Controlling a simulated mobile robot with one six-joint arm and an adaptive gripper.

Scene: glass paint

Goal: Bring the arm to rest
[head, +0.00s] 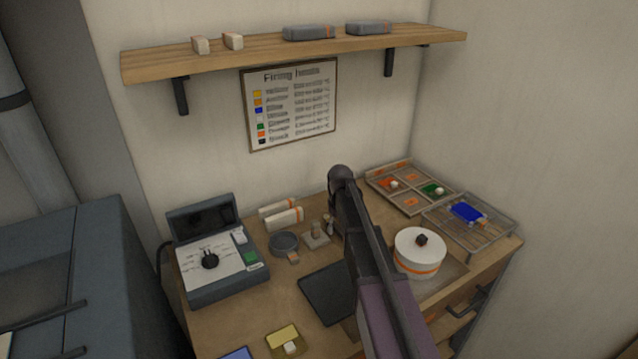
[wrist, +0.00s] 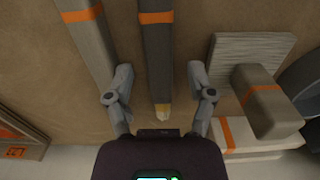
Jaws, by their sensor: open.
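My arm (head: 365,250) reaches from the bottom of the head view to over the worktop. Its end is beside a small block stand (head: 316,237), and the arm hides most of the gripper there. In the wrist view my gripper (wrist: 160,80) is open, with its two fingers spread apart. A dark grey bar with an orange band (wrist: 157,50) and a pale tip lies in line with the gap. I cannot tell its height relative to the fingers. A lighter grey bar with an orange band (wrist: 85,32) lies to its left.
A control box (head: 215,265) stands at the left and a white round pot (head: 418,253) at the right. A shelf (head: 270,50) runs above. A dark mat (head: 327,293) lies in front.

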